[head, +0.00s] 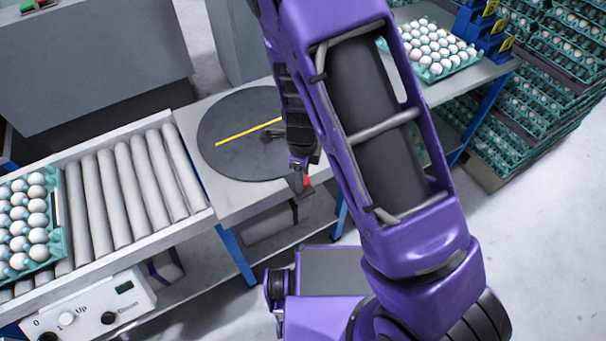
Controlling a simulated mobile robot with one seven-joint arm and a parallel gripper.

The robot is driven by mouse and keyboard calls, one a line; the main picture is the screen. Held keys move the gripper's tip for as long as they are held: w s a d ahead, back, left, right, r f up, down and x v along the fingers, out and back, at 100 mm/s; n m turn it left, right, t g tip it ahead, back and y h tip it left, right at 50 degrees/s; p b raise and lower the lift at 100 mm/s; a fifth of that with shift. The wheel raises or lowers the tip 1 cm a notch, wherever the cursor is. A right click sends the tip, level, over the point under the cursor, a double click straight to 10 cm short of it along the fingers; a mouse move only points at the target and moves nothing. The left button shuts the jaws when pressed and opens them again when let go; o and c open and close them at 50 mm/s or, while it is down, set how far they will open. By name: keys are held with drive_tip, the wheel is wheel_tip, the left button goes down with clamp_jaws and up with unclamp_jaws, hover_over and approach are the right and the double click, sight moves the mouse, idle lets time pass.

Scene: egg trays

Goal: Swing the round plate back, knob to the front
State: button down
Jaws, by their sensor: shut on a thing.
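The round plate (228,168) is dark grey, with a yellow stripe running from its left side up to the right. It lies on the light bench top (218,200) right of the roller track. My gripper (300,177) is at the plate's front right rim, pointing down, and is shut. A small red piece (306,182), which looks like the knob, shows at its fingertips. The fingers and my arm partly cover it, so the exact grasp is hard to see. The plate's right side is also hidden by my arm.
A roller track (126,186) runs left of the plate, with a teal egg tray (62,245) on it. A control box (88,305) is at the front left. Another egg tray (428,72) stands on the bench behind my arm. Stacked egg trays (545,120) fill the right back.

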drive_tip(key=shift+s+a, duration=0.1)
drive_tip(key=shift+a, duration=0.25)
drive_tip(key=shift+c, duration=2)
unclamp_jaws()
drive_tip(key=shift+d+r, duration=0.1)
wheel_tip(320, 180, up, 17)
drive_tip(key=shift+r, duration=0.15)
